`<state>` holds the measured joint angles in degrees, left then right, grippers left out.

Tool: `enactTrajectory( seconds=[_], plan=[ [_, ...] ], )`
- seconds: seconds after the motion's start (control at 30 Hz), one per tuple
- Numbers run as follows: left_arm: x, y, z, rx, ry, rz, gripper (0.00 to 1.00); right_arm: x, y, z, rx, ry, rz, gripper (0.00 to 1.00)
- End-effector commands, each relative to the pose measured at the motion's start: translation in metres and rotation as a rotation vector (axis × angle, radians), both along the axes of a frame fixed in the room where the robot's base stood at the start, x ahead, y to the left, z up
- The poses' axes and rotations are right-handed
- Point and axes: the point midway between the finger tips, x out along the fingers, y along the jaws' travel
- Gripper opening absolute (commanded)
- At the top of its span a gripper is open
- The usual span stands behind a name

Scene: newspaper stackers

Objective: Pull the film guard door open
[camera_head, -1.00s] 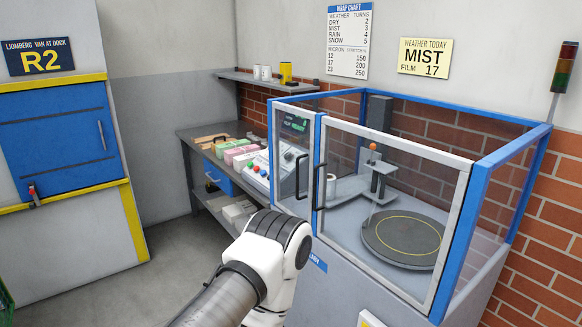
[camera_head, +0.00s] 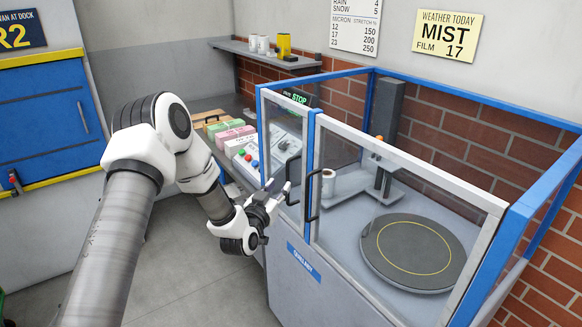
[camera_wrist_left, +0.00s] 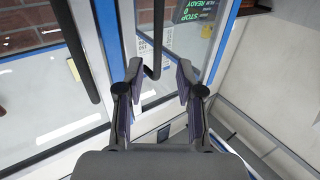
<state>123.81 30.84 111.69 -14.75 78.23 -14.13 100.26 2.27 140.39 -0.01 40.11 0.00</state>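The film guard is a blue-framed clear enclosure with a narrow left door (camera_head: 285,132) and a wide front pane (camera_head: 400,185). A black bar handle (camera_head: 293,184) is on the narrow door; another black handle (camera_head: 312,196) is on the wide pane. Both panels look shut. My left gripper (camera_head: 279,192) is just in front of the narrow door's handle. In the left wrist view the gripper (camera_wrist_left: 157,80) is open, with that handle (camera_wrist_left: 157,40) between or just beyond its fingertips; contact cannot be told. The other handle (camera_wrist_left: 75,45) is outside the fingers. My right gripper is not in view.
Inside the guard are a round turntable (camera_head: 415,250), a mast (camera_head: 386,110) and a white roll (camera_head: 328,183). A control panel (camera_head: 270,155) and a bench with boxes (camera_head: 230,137) stand left of the guard. The floor (camera_head: 170,270) in front is clear.

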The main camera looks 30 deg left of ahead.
Motion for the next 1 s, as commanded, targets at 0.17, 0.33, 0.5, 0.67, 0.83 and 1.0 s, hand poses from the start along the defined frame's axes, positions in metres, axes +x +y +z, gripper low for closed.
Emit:
enactTrajectory(
  seconds=[0.17, 0.33, 0.5, 0.67, 0.83, 1.0],
  plan=[
    [0.029, 0.004, 0.001, 0.005, 0.003, -0.003, 0.37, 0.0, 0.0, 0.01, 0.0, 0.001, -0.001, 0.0],
    [0.059, 0.01, -0.001, 0.003, 0.005, -0.004, 0.37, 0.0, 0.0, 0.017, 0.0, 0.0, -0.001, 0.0],
    [0.071, 0.012, -0.003, 0.0, 0.006, -0.003, 0.37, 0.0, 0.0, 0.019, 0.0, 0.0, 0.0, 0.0],
    [0.071, 0.012, -0.003, 0.0, 0.006, -0.003, 0.37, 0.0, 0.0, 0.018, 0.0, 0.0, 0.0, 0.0],
    [0.071, 0.012, -0.004, 0.0, 0.007, -0.003, 0.0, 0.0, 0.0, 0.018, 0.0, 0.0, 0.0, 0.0],
    [0.071, 0.012, -0.004, -0.001, 0.008, -0.003, 0.0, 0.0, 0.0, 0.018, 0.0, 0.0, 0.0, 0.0]
  ],
)
